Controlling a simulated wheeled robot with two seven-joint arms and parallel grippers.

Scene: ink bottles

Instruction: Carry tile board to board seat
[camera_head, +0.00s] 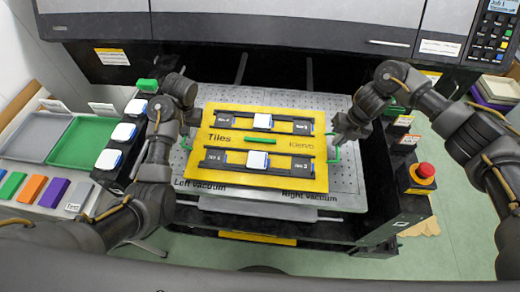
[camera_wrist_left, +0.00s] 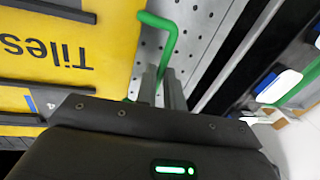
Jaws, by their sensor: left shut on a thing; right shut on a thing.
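The yellow tile board (camera_head: 232,148) lies over the perforated metal plate (camera_head: 345,182), with two black rails (camera_head: 225,163) and white tiles (camera_head: 257,160) on it. I cannot tell whether the board touches the plate or is held just above it. My left gripper (camera_head: 183,138) is shut on the green handle at the board's left side; that handle also shows between the fingers in the left wrist view (camera_wrist_left: 163,30). My right gripper (camera_head: 336,146) is shut on the green handle (camera_head: 335,158) at the right side. The board's seat is not clearly distinguishable.
Grey and green trays (camera_head: 85,142) and several white-topped pieces (camera_head: 124,132) stand at the left. A red emergency button (camera_head: 426,170) on a yellow box stands at the right. A dark machine housing (camera_head: 260,64) closes off the back. Bare plate shows around the board.

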